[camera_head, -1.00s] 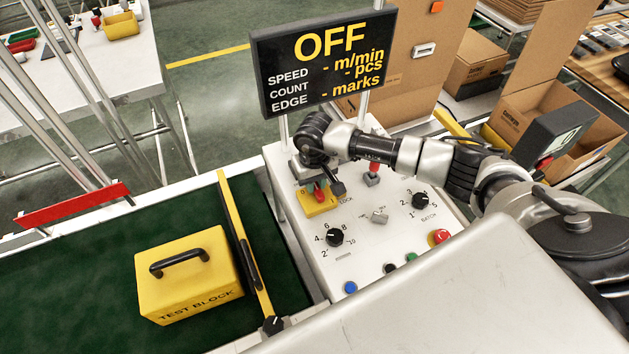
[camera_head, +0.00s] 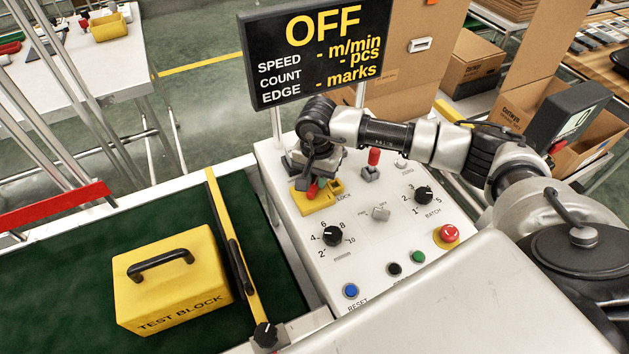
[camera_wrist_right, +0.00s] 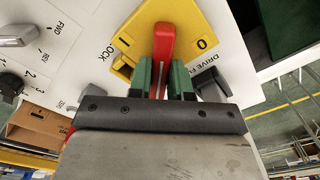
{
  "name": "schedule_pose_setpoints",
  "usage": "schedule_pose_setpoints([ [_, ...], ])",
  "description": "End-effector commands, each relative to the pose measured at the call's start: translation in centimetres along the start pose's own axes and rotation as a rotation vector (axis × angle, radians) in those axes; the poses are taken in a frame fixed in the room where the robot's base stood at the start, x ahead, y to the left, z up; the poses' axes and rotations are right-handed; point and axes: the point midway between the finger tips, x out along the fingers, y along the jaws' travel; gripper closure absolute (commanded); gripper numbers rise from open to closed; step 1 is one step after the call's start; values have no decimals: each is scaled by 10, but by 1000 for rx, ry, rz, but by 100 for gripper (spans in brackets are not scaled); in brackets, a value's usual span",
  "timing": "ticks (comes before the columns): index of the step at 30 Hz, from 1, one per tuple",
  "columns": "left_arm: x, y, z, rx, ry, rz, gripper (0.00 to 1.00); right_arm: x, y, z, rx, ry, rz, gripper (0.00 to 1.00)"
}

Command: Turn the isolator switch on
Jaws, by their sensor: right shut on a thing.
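The isolator switch has a yellow plate (camera_head: 315,205) and a red handle (camera_head: 312,189) at the far left of the white control panel. In the right wrist view, the plate (camera_wrist_right: 127,42) carries a 1 mark on the left and a 0 on the right. The red handle (camera_wrist_right: 163,42) stands between these marks. My right gripper (camera_head: 310,180) is over the switch. In the wrist view its green-padded fingers (camera_wrist_right: 160,82) are shut on the handle, one on each side. The display (camera_head: 318,52) above the panel reads OFF. My left gripper is not in view.
The panel (camera_head: 290,225) also bears black knobs, a small grey lever (camera_head: 381,213), a red-capped switch (camera_head: 373,160), a red mushroom button (camera_head: 449,233) and several push buttons. A yellow test block (camera_head: 170,280) sits on the green belt (camera_head: 80,255) to the left.

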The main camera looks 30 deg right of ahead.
Motion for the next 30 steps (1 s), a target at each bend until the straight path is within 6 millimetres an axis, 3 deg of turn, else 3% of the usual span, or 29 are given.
schedule_pose_setpoints([
  [18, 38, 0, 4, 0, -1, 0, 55, 2, 11, 2, 548, 2, -2, 100],
  [30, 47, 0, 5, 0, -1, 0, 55, 0, 14, 4, 734, 2, -2, 100],
])
